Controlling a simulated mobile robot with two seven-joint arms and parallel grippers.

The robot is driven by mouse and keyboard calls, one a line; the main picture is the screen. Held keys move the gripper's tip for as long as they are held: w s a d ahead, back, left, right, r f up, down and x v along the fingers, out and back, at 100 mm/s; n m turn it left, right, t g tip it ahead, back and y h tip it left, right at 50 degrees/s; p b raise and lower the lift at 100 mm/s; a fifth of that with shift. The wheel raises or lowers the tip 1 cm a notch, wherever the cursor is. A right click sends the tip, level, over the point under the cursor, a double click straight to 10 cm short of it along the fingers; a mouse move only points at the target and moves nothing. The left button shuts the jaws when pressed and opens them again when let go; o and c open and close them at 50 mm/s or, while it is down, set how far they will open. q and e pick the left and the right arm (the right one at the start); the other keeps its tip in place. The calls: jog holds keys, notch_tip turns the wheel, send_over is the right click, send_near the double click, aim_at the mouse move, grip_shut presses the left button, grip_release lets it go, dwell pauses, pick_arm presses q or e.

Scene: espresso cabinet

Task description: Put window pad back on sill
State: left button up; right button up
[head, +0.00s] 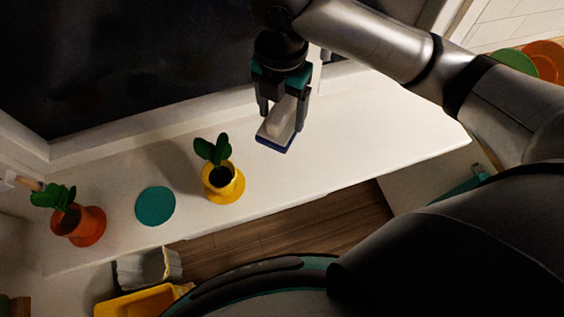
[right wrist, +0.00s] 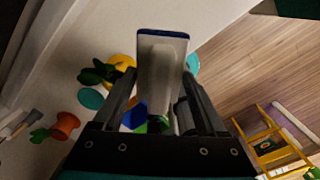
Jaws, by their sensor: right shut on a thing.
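The window pad (head: 275,138) is a small block with a pale grip and a dark blue edge. My right gripper (head: 284,104) is shut on its grip, fingers pointing down over the white sill (head: 345,150). I cannot tell whether the pad touches the sill or hangs just above it. In the right wrist view the pad (right wrist: 163,45) fills the space between and beyond the fingers, its blue edge at the far end. My left gripper is not in view.
On the sill are a yellow pot (head: 225,188) and an orange pot (head: 80,228), both with plants, and a teal disc (head: 155,206). The sill right of the pad is clear. A yellow tray (head: 140,300) and a pale container (head: 148,268) are below its front edge.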

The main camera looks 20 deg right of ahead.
notch_tip(320, 180, down, 20)
jog(key=shift+r+b, duration=0.15)
jog(key=shift+b, duration=0.6)
jog(key=o, duration=1.1)
notch_tip(320, 180, up, 12)
jog(key=shift+r+p, duration=0.1)
jog(key=shift+p, duration=0.45)
